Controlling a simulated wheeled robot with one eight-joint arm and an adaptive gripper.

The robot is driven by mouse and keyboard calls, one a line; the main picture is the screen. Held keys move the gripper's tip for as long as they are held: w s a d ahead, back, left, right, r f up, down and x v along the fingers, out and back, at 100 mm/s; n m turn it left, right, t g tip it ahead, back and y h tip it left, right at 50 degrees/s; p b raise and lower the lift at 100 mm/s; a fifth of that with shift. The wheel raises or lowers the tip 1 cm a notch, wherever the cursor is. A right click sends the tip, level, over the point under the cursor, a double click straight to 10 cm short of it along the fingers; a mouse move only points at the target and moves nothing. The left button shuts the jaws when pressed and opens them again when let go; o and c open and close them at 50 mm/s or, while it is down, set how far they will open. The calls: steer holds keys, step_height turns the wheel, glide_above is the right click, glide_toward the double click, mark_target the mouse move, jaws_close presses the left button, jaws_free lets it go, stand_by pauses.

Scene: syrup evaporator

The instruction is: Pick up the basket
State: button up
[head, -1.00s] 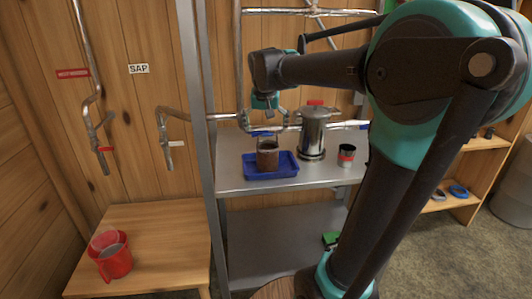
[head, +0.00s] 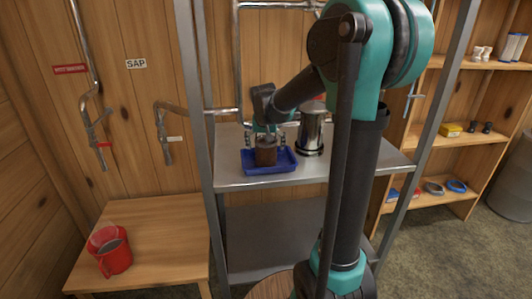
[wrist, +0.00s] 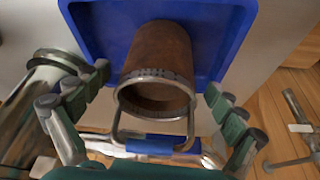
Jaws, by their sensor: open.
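The basket (head: 265,157) is a brown cylinder with a metal rim and a wire handle with a blue grip. It stands in a blue tray (head: 285,167) on the metal shelf. In the wrist view the basket (wrist: 158,55) shows its open top, with the handle folded toward my gripper. My gripper (wrist: 158,84) is open, with one finger on each side of the basket's rim, apparently with gaps. In the head view my gripper (head: 268,132) is right above the basket and partly hides its top and handle.
A metal pot (head: 311,133) stands close right of the tray. Shelf posts (head: 198,120) rise at the left and right. Pipes run behind the shelf. A red jug (head: 113,255) stands on a wooden table (head: 165,235) at the left. Wooden shelves (head: 455,135) stand at the right.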

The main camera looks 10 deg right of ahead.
steer(key=shift+x, duration=1.8)
steer(key=shift+w+r, duration=0.1)
steer(key=shift+w, duration=0.05)
steer(key=shift+c, duration=0.5)
steer(key=c, duration=1.3)
